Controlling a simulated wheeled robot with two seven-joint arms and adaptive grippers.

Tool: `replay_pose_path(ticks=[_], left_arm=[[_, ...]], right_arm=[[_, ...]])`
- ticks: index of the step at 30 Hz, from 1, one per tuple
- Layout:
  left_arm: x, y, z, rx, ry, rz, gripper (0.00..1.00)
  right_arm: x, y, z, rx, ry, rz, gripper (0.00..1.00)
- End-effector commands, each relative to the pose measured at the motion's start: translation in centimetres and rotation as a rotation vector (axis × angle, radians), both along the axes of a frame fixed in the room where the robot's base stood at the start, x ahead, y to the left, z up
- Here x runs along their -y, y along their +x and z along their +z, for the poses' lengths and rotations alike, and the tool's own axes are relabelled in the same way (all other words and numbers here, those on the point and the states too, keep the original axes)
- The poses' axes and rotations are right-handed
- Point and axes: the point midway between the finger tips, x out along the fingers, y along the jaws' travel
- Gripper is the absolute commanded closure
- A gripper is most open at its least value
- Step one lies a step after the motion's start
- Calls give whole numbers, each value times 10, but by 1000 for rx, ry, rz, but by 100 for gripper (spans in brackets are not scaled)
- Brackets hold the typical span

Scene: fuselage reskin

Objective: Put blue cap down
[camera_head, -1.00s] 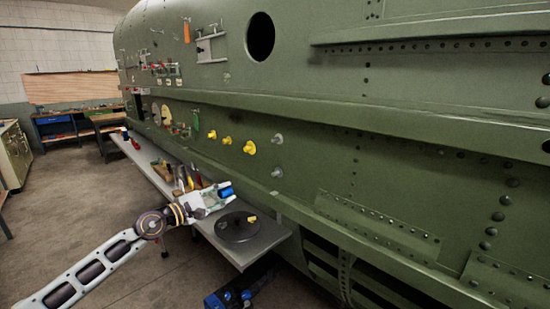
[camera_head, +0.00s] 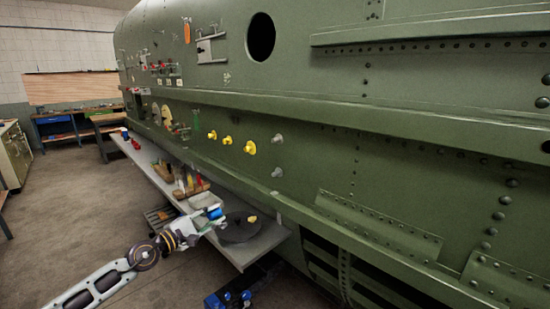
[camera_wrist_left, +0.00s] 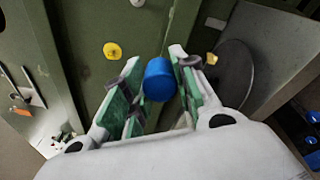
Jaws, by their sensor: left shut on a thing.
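The blue cap (camera_head: 215,212) is at the tip of my left gripper (camera_head: 208,216) in the head view, over the near part of the grey bench (camera_head: 254,251). In the left wrist view the blue cap (camera_wrist_left: 159,80) sits between the two green-padded fingers of the left gripper (camera_wrist_left: 155,88). The left gripper is shut on the cap. The dark round disc (camera_head: 238,227) on the bench is just right of the cap, with a small yellow piece (camera_head: 252,218) on it. Whether the cap touches the bench cannot be told. My right gripper is not in view.
The green fuselage (camera_head: 400,120) rises along the bench, with yellow knobs (camera_head: 249,147) sticking out of it. A wooden tool holder (camera_head: 190,188) stands behind the gripper on the bench. Blue-topped items (camera_head: 228,298) lie below the bench end. Open floor is at left.

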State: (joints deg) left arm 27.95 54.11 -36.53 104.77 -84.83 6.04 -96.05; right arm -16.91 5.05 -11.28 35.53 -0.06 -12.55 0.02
Motion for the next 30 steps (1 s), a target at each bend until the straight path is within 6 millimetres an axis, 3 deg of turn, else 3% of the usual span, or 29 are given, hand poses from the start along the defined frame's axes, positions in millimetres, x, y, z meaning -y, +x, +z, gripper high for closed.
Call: replay_pose_path(ticks=[6,30], left_arm=[[-2,-6,-13,1,1,17,97],[-5,-13,-28,0,-2,40,97]], right_arm=[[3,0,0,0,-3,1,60],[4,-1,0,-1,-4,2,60]])
